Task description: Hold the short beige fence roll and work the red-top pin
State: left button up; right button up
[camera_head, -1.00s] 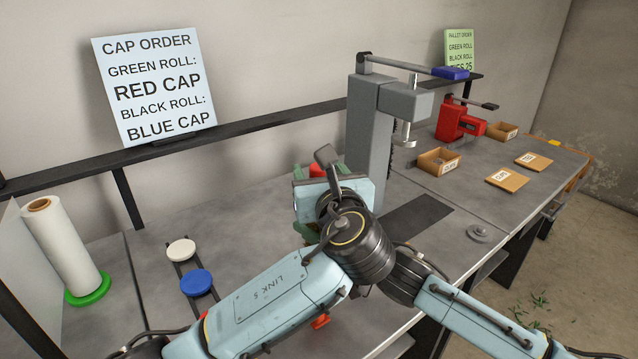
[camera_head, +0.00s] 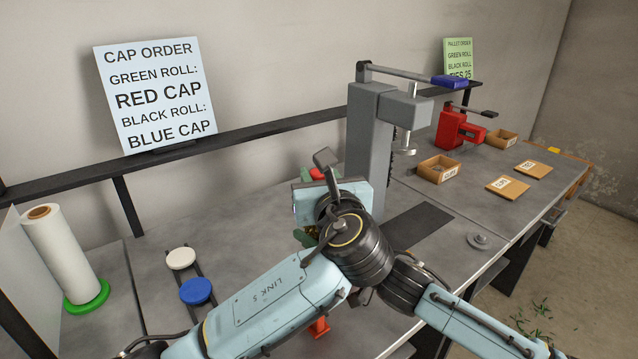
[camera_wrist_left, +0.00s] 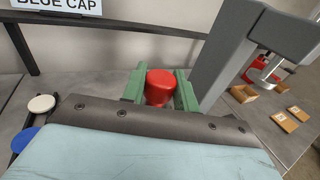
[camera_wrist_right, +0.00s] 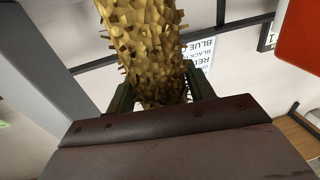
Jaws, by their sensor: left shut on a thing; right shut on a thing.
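The red-top pin (camera_wrist_left: 160,86) shows in the left wrist view between the two green fingers of my left gripper (camera_wrist_left: 159,92), which is shut on it. Its red top also peeks out behind that gripper in the head view (camera_head: 317,173); its lower part is hidden. The beige fence roll (camera_wrist_right: 143,45) fills the upper middle of the right wrist view as a rough yellowish mesh cylinder. My right gripper (camera_wrist_right: 162,92) is shut on it, green fingers at either side. In the head view the left arm hides most of the roll and right gripper.
A grey press (camera_head: 372,140) stands right behind my left gripper. A white cap (camera_head: 181,258) and a blue cap (camera_head: 196,291) lie on a dark strip at left, near a white film roll (camera_head: 60,255). A red tool (camera_head: 455,130) and small boxes stand farther right.

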pick_arm(q)
notch_tip(320, 180, up, 10)
jog(key=shift+f, duration=0.25)
pick_arm(e)
jog(key=o, duration=1.1)
